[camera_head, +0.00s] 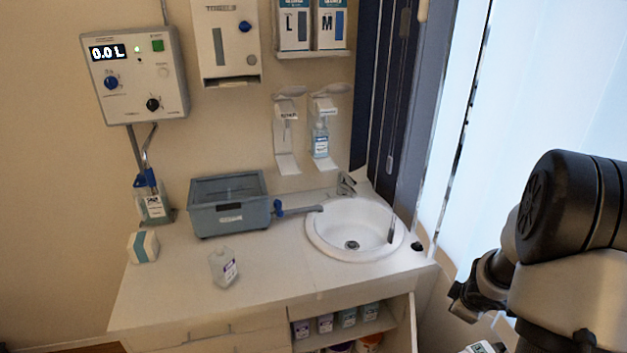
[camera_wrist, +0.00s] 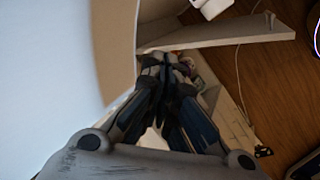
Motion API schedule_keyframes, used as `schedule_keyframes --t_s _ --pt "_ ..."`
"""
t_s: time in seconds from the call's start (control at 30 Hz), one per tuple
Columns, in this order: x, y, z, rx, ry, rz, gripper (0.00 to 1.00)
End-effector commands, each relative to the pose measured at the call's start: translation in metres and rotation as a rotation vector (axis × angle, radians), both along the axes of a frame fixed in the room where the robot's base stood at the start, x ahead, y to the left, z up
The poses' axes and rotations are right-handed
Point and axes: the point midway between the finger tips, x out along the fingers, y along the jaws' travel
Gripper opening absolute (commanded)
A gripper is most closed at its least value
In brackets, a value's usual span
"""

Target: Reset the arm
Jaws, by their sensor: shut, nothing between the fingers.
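My arm, dark grey and black, stands at the right edge of the head view. My gripper (camera_wrist: 165,65) shows in the middle of the wrist view, with its blue-grey fingers brought together at the tips and nothing between them. It points down past a white surface at the left toward a cabinet and the floor. In the head view the arm is right of the counter, apart from the things on it. I cannot make out the fingertips in the head view.
An open shelf (camera_head: 350,328) below holds several containers. In the wrist view, a cable (camera_wrist: 238,75) lies on the wooden floor (camera_wrist: 275,75).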

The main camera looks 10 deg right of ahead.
Motion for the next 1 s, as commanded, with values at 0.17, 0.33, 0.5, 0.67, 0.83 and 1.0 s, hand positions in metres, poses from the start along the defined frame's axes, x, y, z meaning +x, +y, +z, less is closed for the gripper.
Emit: schedule_keyframes --t_s 0.17,0.33,0.5,0.67,0.83,1.0 --pt "0.004 0.030 0.101 -0.092 -0.117 -0.194 0.00" --pt "-0.025 0.081 0.166 -0.062 -0.199 -0.372 0.00" --pt "-0.073 0.150 0.199 0.073 -0.234 -0.507 0.00" --pt "-0.125 0.222 0.207 0.267 -0.212 -0.571 0.00" --pt "-0.169 0.282 0.205 0.445 -0.154 -0.573 0.00" --pt "-0.189 0.308 0.204 0.528 -0.118 -0.564 0.00"
